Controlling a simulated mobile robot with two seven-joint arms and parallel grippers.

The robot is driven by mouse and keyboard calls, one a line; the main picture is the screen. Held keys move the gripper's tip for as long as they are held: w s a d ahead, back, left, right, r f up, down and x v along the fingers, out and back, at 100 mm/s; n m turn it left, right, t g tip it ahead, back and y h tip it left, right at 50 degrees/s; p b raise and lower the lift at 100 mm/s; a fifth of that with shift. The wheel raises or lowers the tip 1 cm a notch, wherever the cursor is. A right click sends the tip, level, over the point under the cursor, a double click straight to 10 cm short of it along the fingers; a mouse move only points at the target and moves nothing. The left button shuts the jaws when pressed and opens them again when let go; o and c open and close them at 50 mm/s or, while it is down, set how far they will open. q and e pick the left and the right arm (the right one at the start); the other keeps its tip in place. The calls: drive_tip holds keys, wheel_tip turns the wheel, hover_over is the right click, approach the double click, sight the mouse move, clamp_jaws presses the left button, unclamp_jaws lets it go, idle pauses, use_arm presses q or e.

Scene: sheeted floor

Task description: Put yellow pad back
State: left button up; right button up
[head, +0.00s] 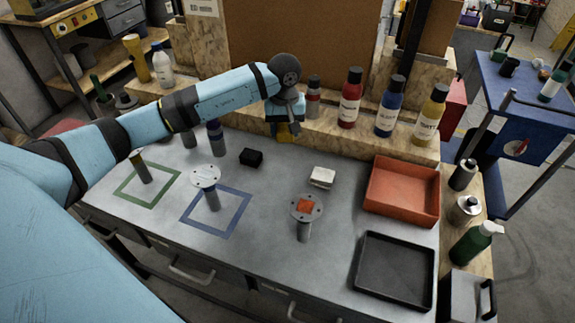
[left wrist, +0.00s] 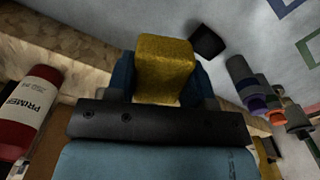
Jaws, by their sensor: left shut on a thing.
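The yellow pad (left wrist: 165,65) is a block held between the blue fingers of my left gripper (left wrist: 166,80) in the left wrist view. In the head view my left gripper (head: 287,128) is at the back of the grey worktop, in front of the wooden ledge, with a little of the yellow pad (head: 287,133) showing below it. The gripper is shut on the pad. A black block (head: 251,158) and a white block (head: 321,177) lie on the worktop nearby. My right gripper is not in view.
Bottles, including a red one (head: 349,98) and a blue one (head: 390,106), line the wooden ledge (head: 330,128). An orange tray (head: 403,205) and a black tray (head: 394,268) sit at the right. Two disc-topped posts (head: 206,177) (head: 306,207) stand on the worktop.

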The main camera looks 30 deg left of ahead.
use_arm(q)
hover_over(285, 172)
wheel_tip(285, 172, down, 10)
drive_tip(key=shift+w+r+p, duration=0.1)
drive_tip(key=shift+w+p, duration=0.05)
drive_tip(key=shift+p, duration=0.25)
drive_tip(key=shift+f, duration=2.1)
drive_tip(key=shift+f, duration=0.1)
drive_tip(key=shift+f, duration=0.15)
drive_tip(key=o, duration=1.1)
drive_tip(key=shift+c, duration=0.2)
